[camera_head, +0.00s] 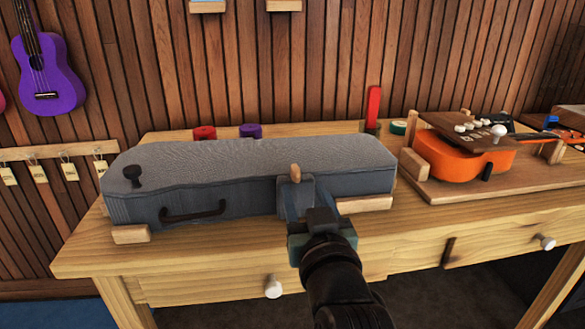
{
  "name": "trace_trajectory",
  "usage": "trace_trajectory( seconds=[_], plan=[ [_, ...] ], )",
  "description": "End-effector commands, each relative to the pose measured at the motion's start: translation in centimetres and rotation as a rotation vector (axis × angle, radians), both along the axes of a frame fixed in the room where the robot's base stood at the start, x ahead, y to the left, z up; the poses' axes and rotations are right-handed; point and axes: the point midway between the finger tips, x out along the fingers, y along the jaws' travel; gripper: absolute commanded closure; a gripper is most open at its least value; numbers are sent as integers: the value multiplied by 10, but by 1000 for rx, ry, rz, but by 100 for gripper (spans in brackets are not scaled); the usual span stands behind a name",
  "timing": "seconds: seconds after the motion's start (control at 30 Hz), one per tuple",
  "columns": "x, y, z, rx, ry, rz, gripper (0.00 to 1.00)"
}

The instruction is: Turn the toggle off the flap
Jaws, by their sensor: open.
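A grey ukulele case (250,165) lies closed on the wooden bench, with a dark handle (193,213) on its front. A small light-wood peg (295,173), which looks like the toggle, stands upright at the lid's front edge. A dark knob (133,175) sits on the lid's left end. My gripper (296,188) is open at the case front, just below and around the wooden peg. I cannot tell whether it touches the peg. The flap is not clearly visible; my gripper hides that part of the front.
The case rests on wooden blocks (364,204). To the right, an orange ukulele (462,158) lies on a wooden board (440,190). Red (205,133) and purple (250,130) rolls and an upright red item (373,104) stand behind the case. Drawer knobs (273,288) jut from the bench front.

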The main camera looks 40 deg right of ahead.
Motion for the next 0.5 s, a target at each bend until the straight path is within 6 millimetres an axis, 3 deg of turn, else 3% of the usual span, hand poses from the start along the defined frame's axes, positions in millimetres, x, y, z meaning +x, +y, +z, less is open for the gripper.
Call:
trace_trajectory(
  seconds=[0.3,0.5],
  plan=[
    [49,-29,0,-1,-3,1,48],
    [68,-41,0,-1,-2,1,48]
  ],
)
